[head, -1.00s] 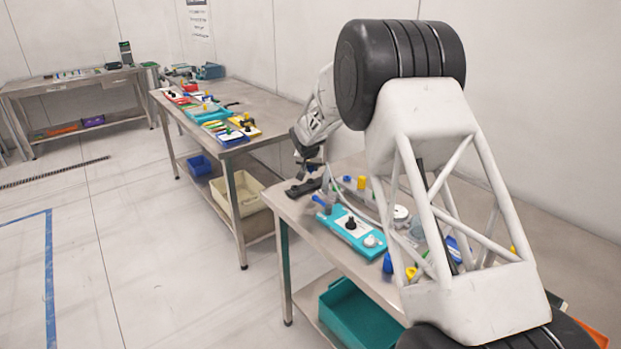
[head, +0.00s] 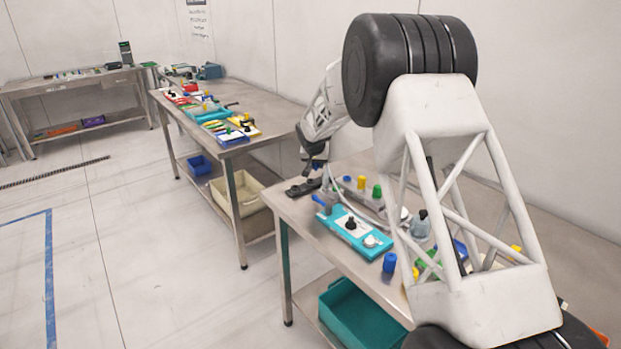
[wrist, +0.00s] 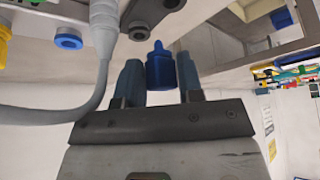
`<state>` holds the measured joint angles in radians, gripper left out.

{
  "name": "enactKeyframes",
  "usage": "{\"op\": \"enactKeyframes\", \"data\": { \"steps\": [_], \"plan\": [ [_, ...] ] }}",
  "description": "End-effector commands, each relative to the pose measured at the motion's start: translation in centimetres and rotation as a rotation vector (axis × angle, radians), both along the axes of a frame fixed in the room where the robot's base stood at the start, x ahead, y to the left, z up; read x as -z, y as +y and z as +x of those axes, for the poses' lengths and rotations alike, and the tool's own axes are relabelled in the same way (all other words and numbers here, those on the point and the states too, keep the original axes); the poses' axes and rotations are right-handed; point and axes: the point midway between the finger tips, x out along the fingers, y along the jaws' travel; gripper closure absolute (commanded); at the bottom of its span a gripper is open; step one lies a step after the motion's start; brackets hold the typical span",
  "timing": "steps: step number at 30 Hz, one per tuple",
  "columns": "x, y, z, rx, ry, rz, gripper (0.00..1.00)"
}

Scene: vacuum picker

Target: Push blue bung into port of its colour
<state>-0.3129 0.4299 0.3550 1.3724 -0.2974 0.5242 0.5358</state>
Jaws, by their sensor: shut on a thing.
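In the wrist view my gripper (wrist: 158,63) is shut on the blue bung (wrist: 160,74), which sits between the two fingers with its narrow tip pointing up in the picture. A port with a blue ring (wrist: 68,42) shows at the upper left of that view, apart from the bung. A dark grey port (wrist: 138,32) lies nearer the bung.
A grey hose (wrist: 103,45) curves past the blue-ringed port. On the near bench are a yellow bung (head: 361,183), a green bung (head: 377,191), a turquoise plate (head: 343,231) and a blue cap (head: 389,262). My arm hides the bench's right part.

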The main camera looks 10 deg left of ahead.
Motion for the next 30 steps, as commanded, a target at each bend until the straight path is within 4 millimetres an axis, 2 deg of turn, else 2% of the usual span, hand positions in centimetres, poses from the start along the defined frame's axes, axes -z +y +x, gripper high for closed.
{"op": "enactKeyframes", "data": {
  "steps": [23,27,30],
  "plan": [
    [-4.7,-12.3,0.9,-0.008,0.0,-0.001,0.94],
    [-1.9,-12.0,0.8,-0.011,0.005,-0.001,0.94],
    [-0.7,-12.0,0.9,-0.01,0.001,-0.001,0.94]
  ]
}}
